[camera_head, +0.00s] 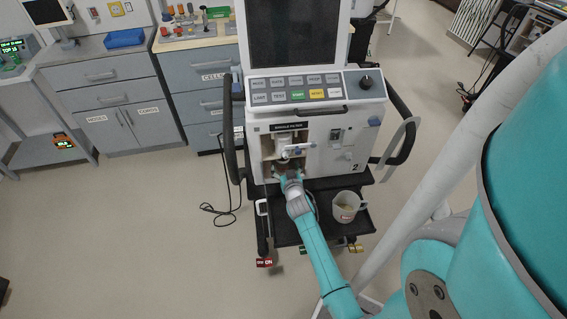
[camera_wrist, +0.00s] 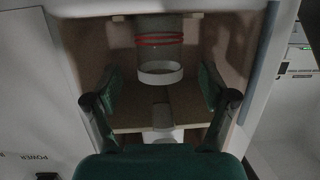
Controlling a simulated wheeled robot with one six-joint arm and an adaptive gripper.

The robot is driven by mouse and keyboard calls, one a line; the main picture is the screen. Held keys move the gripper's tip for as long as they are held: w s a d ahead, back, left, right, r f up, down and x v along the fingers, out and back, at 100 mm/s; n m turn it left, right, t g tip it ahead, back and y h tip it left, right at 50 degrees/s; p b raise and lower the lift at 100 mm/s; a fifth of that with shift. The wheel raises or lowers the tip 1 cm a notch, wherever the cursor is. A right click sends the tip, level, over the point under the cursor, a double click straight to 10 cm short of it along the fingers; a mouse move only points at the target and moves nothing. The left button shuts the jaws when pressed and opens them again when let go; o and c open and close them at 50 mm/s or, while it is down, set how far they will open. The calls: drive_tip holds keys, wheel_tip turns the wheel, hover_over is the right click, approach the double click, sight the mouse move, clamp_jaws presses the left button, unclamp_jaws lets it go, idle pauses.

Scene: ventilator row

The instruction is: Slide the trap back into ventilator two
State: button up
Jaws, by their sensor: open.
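The ventilator (camera_head: 345,155) marked 2 stands ahead of me, with an open bay (camera_head: 267,146) low on its front left. In the wrist view, a clear cylindrical trap (camera_wrist: 160,50) with red rings and a pale lower rim stands upright in the bay's upper part. In the head view, my gripper (camera_head: 287,176) covers the lower part of the bay opening.

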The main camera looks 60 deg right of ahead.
drive_tip(key=v, duration=0.8)
drive_tip(key=shift+s+a, duration=0.1)
drive_tip(key=shift+a, duration=0.05)
